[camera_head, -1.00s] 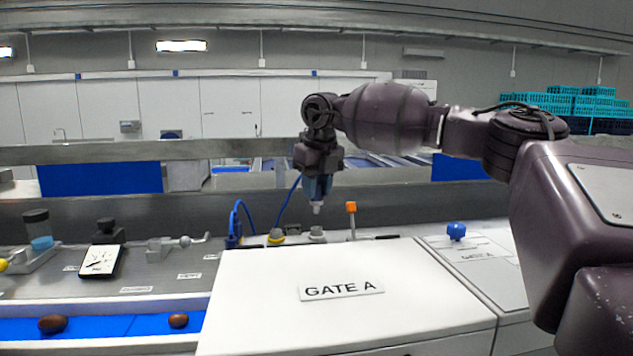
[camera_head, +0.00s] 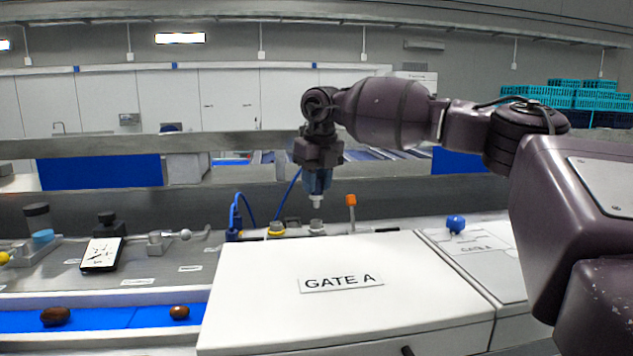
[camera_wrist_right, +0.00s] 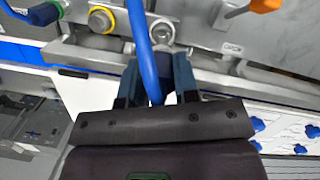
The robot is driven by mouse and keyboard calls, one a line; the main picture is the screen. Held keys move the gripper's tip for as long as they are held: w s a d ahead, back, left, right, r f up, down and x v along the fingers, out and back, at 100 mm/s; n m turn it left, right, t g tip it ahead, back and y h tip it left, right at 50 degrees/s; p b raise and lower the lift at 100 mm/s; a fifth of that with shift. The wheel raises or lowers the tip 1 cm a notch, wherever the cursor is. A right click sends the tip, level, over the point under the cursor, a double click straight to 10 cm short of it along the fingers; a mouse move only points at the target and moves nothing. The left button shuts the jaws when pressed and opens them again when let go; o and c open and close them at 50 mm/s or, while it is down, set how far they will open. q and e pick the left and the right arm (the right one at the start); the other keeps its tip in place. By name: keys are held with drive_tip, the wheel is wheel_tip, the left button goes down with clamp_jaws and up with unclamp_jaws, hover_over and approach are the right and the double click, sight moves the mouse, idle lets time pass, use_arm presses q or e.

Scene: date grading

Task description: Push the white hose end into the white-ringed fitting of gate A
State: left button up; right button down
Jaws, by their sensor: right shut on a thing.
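My right gripper (camera_head: 317,178) points down and is shut on the hose end (camera_head: 317,200), whose white tip shows below the fingers. The white-ringed fitting (camera_head: 317,229) of gate A (camera_head: 340,283) is below the tip, with a small gap between them in the head view. In the right wrist view the white-ringed fitting (camera_wrist_right: 162,31) is beyond the fingers, and the blue hose (camera_wrist_right: 144,50) runs up across the picture. My left gripper is not in view.
A yellow-ringed fitting (camera_head: 276,230) stands left of the white-ringed one. An orange-topped lever (camera_head: 351,204) stands close on the right. A blue knob (camera_head: 456,223) is farther right. Dates (camera_head: 55,316) lie on the blue belt at the left.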

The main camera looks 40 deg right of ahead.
sight(317, 198)
drive_tip(key=shift+f+b, duration=0.55)
drive_tip(key=shift+f, duration=0.55)
drive_tip(key=shift+f, duration=0.2)
idle(0.9)
drive_tip(key=shift+f+b, duration=0.35)
drive_tip(key=shift+f, duration=0.95)
idle(1.6)
drive_tip(key=c, duration=1.5)
unclamp_jaws()
drive_tip(key=o, duration=1)
drive_tip(key=shift+o, duration=0.2)
drive_tip(key=shift+r, duration=0.1)
